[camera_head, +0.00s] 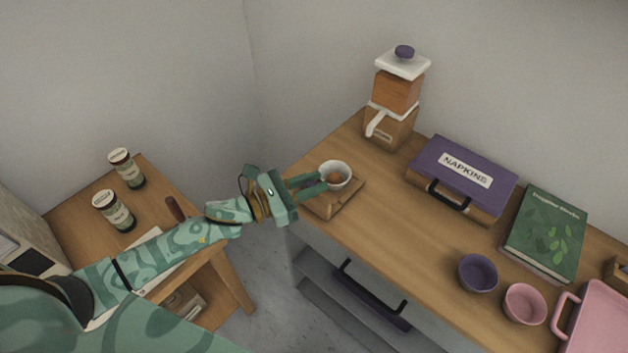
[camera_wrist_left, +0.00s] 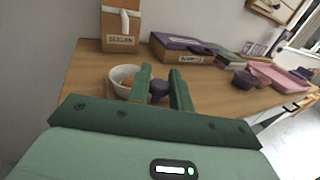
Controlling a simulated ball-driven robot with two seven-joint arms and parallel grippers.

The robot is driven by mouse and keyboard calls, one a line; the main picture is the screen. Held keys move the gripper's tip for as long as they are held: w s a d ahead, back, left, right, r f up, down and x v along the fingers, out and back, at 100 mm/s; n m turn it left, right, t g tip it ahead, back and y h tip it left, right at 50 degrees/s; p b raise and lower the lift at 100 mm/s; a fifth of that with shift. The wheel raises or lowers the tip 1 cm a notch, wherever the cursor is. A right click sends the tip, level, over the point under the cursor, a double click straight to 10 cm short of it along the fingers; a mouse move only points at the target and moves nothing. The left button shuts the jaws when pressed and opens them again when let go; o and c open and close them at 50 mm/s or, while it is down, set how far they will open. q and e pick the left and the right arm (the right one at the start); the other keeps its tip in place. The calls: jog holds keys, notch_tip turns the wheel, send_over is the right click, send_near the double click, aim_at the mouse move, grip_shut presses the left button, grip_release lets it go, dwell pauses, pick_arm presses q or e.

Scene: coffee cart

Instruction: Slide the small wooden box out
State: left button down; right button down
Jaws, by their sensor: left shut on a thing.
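The small wooden box (camera_head: 350,203) is low and flat, at the counter's left end in the head view. A white bowl (camera_head: 344,169) with something brown in it stands at the box and hides part of it; the bowl also shows in the wrist view (camera_wrist_left: 117,75). My left gripper (camera_head: 322,182) reaches in from the left, its fingers over the box beside the bowl. In the wrist view the fingers are closed on a round purple knob (camera_wrist_left: 159,88). What the knob joins is hidden. My right gripper is not in view.
A purple napkin case (camera_head: 440,160), green book (camera_head: 545,230), purple bowl (camera_head: 478,272) and pink bowl (camera_head: 525,303) lie to the right. The counter between is clear. Two jars (camera_head: 126,168) stand on the left table.

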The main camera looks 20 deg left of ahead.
pick_arm(q)
jog(key=c, duration=1.3)
grip_release()
jog(key=shift+s+f, duration=0.1)
jog(key=shift+s, duration=0.1)
jog(key=shift+a, duration=0.15)
jog(key=v, duration=1.6)
jog(key=shift+s+a+b, duration=0.15)
jog(key=shift+s+b, duration=0.05)
jog(key=shift+b, duration=0.15)
